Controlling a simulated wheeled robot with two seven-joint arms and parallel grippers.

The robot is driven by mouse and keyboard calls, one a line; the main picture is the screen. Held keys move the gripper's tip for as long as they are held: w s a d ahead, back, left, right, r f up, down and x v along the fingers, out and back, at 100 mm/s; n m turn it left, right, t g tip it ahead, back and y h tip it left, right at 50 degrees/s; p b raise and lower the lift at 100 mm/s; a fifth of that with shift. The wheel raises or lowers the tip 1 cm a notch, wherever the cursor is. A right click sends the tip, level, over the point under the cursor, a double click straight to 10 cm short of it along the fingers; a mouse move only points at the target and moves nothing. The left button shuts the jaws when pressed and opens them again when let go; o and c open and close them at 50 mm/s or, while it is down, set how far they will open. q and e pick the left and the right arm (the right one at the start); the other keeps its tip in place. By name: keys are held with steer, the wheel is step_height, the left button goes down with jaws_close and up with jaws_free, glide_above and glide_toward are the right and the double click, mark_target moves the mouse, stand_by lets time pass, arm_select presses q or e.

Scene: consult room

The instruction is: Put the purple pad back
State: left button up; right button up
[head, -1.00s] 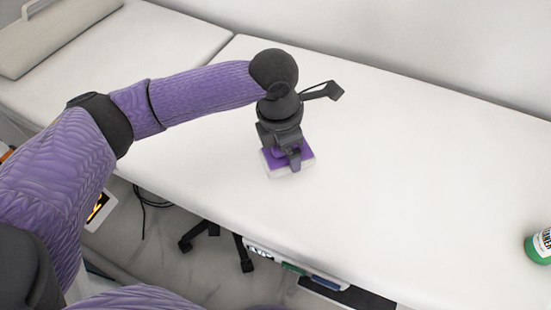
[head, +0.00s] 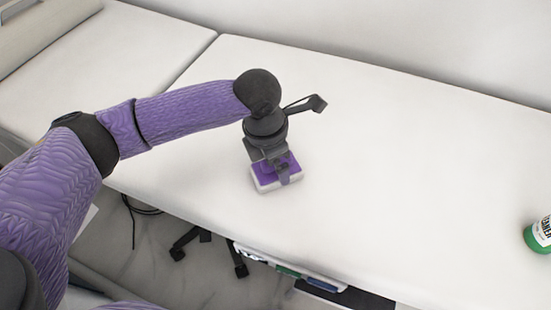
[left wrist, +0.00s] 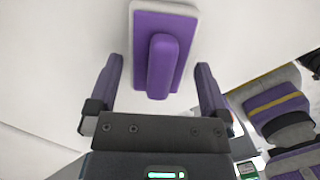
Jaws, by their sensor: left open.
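The purple pad (head: 265,178) is a small block with a purple top and a white lower layer. It appears to rest flat on the white couch top (head: 400,170), not far from the front edge. In the left wrist view the pad (left wrist: 178,35) has a raised purple bar along its middle. My left gripper (head: 273,170) is just over the pad. The gripper's two fingers (left wrist: 159,66) are apart, one on each side of the bar, with visible gaps. The gripper hides part of the pad's top in the head view. My right gripper is not in view.
A green bottle (head: 537,237) with a white label stands at the right edge. A beige cushion (head: 35,38) lies at the far left. A dark wheeled base (head: 210,250) and cables are on the floor below. The couch top around the pad is clear.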

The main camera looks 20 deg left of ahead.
arm_select(q)
step_height(320, 180, up, 11)
steer(key=s+a+p, duration=0.1)
steer(key=p, duration=0.3)
steer(key=shift+p, duration=0.3)
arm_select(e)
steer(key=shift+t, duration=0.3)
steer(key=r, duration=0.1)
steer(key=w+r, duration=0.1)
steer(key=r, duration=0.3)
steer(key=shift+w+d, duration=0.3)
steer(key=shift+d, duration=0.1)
arm_select(q)
steer(key=shift+a, duration=0.1)
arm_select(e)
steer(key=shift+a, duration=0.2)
